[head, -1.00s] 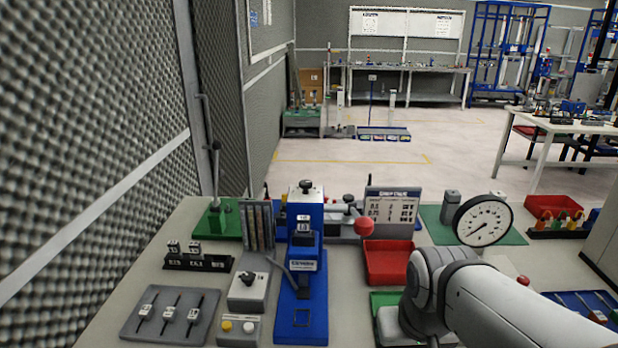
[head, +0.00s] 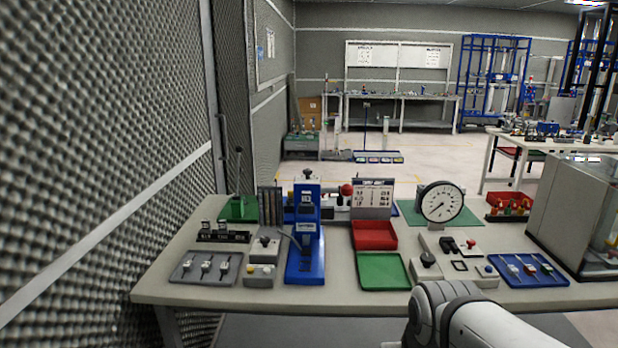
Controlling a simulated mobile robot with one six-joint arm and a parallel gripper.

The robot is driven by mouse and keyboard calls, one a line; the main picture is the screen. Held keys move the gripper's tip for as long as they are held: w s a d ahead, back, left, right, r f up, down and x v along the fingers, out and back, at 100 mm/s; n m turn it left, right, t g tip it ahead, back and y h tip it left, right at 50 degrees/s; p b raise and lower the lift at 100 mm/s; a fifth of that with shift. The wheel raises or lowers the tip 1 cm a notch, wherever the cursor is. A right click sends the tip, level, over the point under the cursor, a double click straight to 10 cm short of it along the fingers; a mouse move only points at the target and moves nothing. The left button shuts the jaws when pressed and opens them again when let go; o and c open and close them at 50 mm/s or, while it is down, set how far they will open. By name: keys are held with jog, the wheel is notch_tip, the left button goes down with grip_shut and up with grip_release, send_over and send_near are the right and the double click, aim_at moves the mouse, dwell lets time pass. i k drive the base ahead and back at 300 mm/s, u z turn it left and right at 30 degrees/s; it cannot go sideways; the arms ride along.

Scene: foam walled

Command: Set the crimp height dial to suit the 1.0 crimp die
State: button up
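A blue crimp press (head: 305,262) stands on the workbench, with a black knob (head: 308,175) on top and a small white label on its front. A grey control box (head: 264,249) with a dark knob sits just left of it. I cannot tell which knob is the crimp height dial, and its setting is too small to read. A black die rack (head: 223,237) holds small dies at the left; the 1.0 marking is not readable. My white arm shows at the bottom right, but my gripper is out of view.
A red tray (head: 374,235) and a green tray (head: 383,271) lie right of the press. A round gauge (head: 442,203) stands behind a grey fixture. A grey tool tray (head: 206,268) lies front left, a blue tray (head: 528,270) front right. A foam wall runs along the left.

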aim_at(307, 172)
jog(key=u, duration=0.3)
jog(key=i, duration=0.9)
jog(key=z, duration=0.05)
